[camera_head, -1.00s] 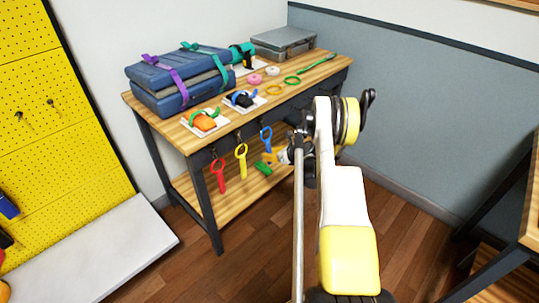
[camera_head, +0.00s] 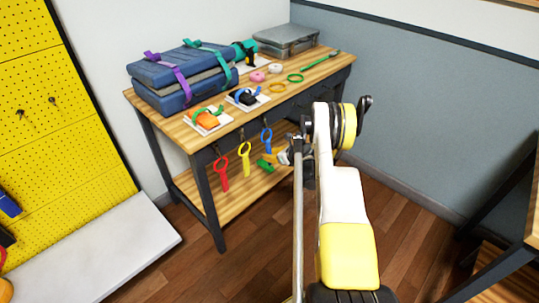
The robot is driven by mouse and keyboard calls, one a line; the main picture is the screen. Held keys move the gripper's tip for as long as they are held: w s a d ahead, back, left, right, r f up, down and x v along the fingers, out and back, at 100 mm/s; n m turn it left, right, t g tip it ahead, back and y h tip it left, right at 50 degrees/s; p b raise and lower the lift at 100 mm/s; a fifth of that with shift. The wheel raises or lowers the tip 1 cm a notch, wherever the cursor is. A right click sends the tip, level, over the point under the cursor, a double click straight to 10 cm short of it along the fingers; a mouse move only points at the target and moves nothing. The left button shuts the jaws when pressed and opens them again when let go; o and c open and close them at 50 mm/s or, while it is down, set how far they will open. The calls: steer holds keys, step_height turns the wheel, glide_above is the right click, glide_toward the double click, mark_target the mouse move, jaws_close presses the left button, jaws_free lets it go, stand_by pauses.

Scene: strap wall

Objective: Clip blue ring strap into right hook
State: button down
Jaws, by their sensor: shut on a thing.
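The blue ring strap (camera_head: 266,139) is upright at the workbench's front edge, ring at the top and tail pointing down. It is to the right of the hanging yellow strap, at about the right hook's place; the hook is too small to tell whether the ring is clipped in. My gripper (camera_head: 279,157) is just below and right of the strap. It is shut, with the strap's lower end at its fingertips. The contact itself is small and partly hidden.
A red strap (camera_head: 221,174) and a yellow strap (camera_head: 244,159) hang to the left along the wooden workbench (camera_head: 186,134). A green piece (camera_head: 264,164) shows near my gripper. Blue cases (camera_head: 181,91) and a grey case (camera_head: 286,40) stand on top.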

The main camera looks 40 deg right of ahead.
stand_by(0.3)
steer(key=c, duration=1.3)
jaws_free()
steer(key=shift+o, duration=0.2)
steer(key=a+v, duration=0.1)
steer(key=v, duration=1.1)
steer(key=shift+d, duration=0.5)
steer(key=w+a+r+n+g, duration=0.2)
steer(key=w+a+r+n, duration=0.2)
steer(key=a+r+n, duration=0.5)
steer(key=s+a+r+n+g, duration=0.15)
steer(key=a+r+n, duration=0.25)
steer(key=a+r, duration=0.4)
steer(key=s+a+r+n, duration=0.2)
steer(key=a+r+n, duration=0.2)
steer(key=a+r, duration=0.35)
steer(key=s+a+r+n, duration=0.2)
steer(key=s+a+n, duration=0.6)
steer(key=s, duration=0.3)
steer(key=s+a+r+n+h, duration=0.1)
steer(key=s+a+r+n, duration=0.2)
steer(key=s+a+n, duration=0.6)
steer(key=shift+s+n+g, duration=0.35)
steer(key=shift+s+n, duration=0.15)
steer(key=shift+s, duration=0.4)
